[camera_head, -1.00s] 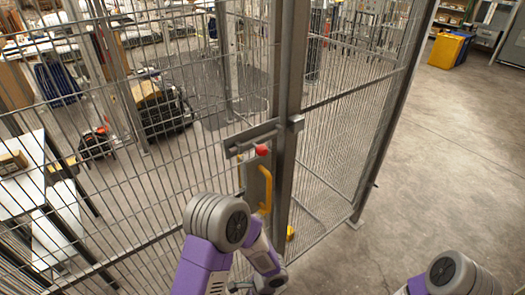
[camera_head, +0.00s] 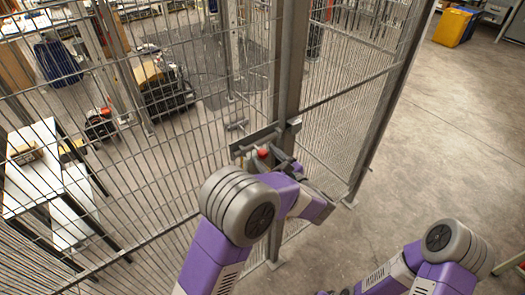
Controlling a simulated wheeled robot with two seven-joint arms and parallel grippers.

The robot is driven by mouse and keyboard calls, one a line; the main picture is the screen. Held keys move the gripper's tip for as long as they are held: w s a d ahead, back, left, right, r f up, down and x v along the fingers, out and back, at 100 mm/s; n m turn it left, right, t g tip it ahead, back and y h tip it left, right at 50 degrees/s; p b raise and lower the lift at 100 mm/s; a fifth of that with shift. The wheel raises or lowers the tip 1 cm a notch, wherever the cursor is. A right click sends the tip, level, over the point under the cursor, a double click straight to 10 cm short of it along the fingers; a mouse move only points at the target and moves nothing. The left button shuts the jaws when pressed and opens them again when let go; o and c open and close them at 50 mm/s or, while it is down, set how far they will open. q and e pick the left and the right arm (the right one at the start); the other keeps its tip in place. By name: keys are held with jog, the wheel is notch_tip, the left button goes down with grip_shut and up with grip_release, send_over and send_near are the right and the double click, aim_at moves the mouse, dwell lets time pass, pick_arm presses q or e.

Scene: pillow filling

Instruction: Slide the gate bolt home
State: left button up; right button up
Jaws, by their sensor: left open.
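The gate bolt (camera_head: 240,149) is a grey bar assembly on the mesh gate, beside the grey post. Its red knob (camera_head: 262,152) shows just above my left forearm. A small grey keeper block (camera_head: 294,123) sits on the post to the right of the bolt. My left gripper (camera_head: 273,157) is open at the knob, with its dark fingers close to it. I cannot tell whether they touch it. My left arm hides the yellow gate handle and the lower latch area. My right arm is at the lower right; its gripper is at or below the bottom edge and cannot be made out.
Mesh fence panels (camera_head: 345,125) run to both sides of the post. Behind them stand a white table (camera_head: 32,165) and a yellow and black machine (camera_head: 160,85). Yellow and blue bins (camera_head: 453,25) stand at the far right. The concrete floor at right is clear.

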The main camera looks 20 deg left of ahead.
pick_arm(q)
jog(key=shift+x, duration=1.15)
grip_shut()
